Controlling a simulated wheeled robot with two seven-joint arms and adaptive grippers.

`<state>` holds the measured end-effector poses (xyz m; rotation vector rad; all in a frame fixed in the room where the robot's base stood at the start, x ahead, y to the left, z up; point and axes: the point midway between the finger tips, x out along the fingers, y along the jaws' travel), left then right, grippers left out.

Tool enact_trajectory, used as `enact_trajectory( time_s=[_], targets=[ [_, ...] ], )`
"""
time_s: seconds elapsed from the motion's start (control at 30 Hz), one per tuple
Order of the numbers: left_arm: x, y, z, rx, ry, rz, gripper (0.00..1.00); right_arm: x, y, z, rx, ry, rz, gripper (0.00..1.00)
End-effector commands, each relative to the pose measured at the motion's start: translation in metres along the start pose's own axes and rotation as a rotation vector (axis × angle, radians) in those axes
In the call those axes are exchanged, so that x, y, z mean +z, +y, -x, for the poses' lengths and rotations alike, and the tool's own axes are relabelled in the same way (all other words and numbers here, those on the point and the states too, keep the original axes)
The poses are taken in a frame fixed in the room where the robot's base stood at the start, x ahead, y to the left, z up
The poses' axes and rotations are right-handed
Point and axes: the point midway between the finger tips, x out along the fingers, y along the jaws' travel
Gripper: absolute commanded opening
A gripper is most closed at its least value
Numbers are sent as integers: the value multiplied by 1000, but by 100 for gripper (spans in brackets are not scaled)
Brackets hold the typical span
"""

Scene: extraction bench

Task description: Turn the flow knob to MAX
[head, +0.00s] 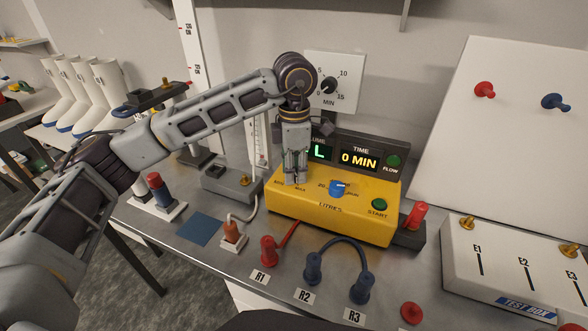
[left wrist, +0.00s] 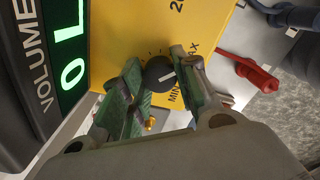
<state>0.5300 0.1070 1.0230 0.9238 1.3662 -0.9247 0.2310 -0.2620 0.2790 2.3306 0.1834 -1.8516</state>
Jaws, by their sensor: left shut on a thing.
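The yellow pump box (head: 330,215) stands on the metal bench, with MIN and MAX printed on its top at the left. The flow knob (left wrist: 158,72) is black with a white pointer line and shows in the left wrist view; the gripper hides it in the head view. My left gripper (head: 296,178) comes down from above, and its green-lined fingers (left wrist: 157,88) are shut on the knob from both sides. The pointer's exact setting against the marks is hard to tell. My right gripper is not in view.
A blue knob (head: 340,188) and a green START button (head: 379,204) sit to the right on the box. Displays behind read L and 0 MIN (head: 359,160). A wall timer (head: 330,85) stands behind. Red and blue plugs (head: 314,267) stand in front.

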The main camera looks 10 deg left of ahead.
Motion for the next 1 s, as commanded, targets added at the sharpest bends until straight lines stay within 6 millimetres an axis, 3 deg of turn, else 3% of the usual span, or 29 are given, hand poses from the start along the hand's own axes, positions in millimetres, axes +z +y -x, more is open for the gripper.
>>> enact_trajectory(
  time_s=[0.2, 0.23, 0.4, 0.77, 1.0],
  targets=[
    [1, 1, 3, 5, -5, 1, 6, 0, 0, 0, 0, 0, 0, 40],
    [1, 1, 3, 5, -5, 1, 34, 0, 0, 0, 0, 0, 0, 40],
    [0, 1, 2, 3, -3, 1, 53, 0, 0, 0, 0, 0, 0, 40],
    [0, 0, 2, 2, -1, 1, 53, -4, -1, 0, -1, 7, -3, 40],
    [1, 0, 16, 4, -3, 0, 53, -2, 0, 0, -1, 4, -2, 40]
  ],
)
